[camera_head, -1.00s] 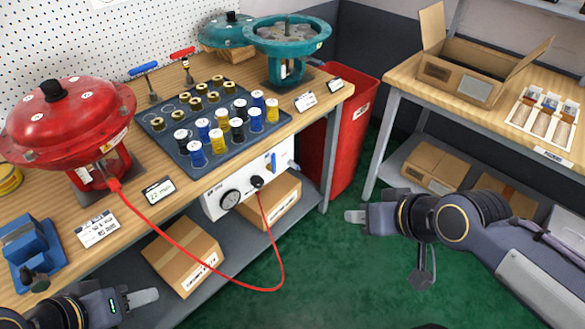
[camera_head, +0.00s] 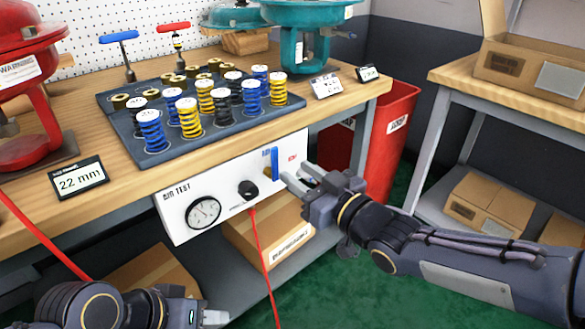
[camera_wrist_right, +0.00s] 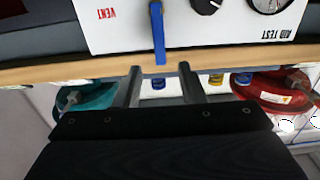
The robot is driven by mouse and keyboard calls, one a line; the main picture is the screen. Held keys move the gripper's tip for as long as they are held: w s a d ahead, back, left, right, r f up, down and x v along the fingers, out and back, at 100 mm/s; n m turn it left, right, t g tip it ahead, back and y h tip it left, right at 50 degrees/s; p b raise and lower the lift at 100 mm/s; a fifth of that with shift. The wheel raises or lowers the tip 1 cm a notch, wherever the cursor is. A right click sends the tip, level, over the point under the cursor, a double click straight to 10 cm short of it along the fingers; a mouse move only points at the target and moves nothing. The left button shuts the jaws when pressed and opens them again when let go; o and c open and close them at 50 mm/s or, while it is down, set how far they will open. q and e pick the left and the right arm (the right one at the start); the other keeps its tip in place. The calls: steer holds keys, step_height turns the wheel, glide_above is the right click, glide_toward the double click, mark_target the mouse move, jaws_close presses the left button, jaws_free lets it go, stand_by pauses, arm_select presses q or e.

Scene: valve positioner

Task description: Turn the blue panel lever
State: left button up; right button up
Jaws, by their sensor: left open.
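The blue lever (camera_head: 275,161) stands upright on the white air test panel (camera_head: 180,217) under the bench edge, between a black knob and red lettering. It also shows in the right wrist view (camera_wrist_right: 158,35), which sees the panel upside down. My right gripper (camera_head: 300,179) is just right of the lever in the head view. In the wrist view its two fingers (camera_wrist_right: 160,82) are spread with nothing between them, and the lever lies beyond the tips, roughly in line with the gap. My left gripper (camera_head: 212,317) is low at the bottom edge, partly cut off, open and away from the panel.
The panel carries a gauge (camera_head: 203,213) and a black knob (camera_head: 248,190) with a red hose (camera_head: 262,262). The bench (camera_head: 235,137) overhangs the panel, bearing a spring tray (camera_head: 160,155). Boxes (camera_head: 270,228) sit below. A red bin (camera_head: 388,140) stands behind my right arm.

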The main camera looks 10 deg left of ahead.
mark_target(276, 157)
steer(key=b+x, duration=0.1)
steer(key=x, duration=0.5)
steer(key=shift+w+a, duration=0.25)
steer(key=shift+a, duration=0.1)
jaws_close()
